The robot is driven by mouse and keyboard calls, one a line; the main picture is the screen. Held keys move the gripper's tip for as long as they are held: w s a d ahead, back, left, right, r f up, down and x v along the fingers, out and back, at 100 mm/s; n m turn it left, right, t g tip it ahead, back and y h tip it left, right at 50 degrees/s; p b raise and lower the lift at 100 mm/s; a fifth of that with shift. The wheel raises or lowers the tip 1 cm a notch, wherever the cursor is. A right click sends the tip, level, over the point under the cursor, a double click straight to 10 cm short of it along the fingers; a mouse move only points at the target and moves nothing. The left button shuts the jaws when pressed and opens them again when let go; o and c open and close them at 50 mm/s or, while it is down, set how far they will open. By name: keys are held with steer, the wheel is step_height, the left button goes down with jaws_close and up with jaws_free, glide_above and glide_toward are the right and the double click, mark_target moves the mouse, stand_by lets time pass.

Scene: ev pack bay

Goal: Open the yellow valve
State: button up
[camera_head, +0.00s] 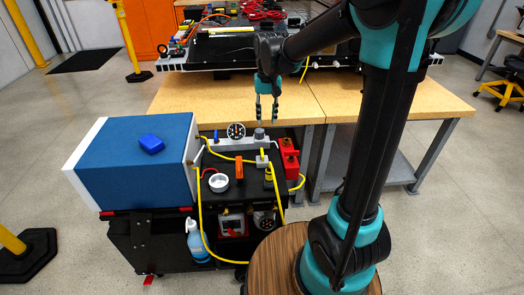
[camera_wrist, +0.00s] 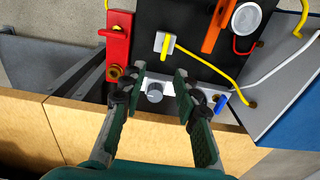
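The yellow valve (camera_head: 262,155) has a small yellow handle on a pale block and stands on the black top of the cart. In the wrist view the yellow valve handle (camera_wrist: 165,46) lies above and between my fingertips, clear of both. My gripper (camera_head: 267,108) is open and empty, pointing down above the back of the cart. In the wrist view my gripper (camera_wrist: 161,78) has its fingers spread on either side of a grey knob (camera_wrist: 155,93), with no contact that I can make out.
A red block (camera_head: 288,158), an orange handle (camera_head: 239,169), a gauge (camera_head: 236,130) and a blue lever (camera_wrist: 220,104) surround the valve. Yellow hose (camera_head: 202,215) loops over the cart. A blue box (camera_head: 135,150) fills its left side. A wooden bench (camera_head: 370,100) stands behind.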

steer(key=w+a, duration=0.1)
steer(key=a, duration=0.1)
glide_toward(262, 152)
steer(key=f, duration=0.9)
steer(key=shift+w, duration=0.2)
steer(key=shift+c, duration=0.5)
jaws_close()
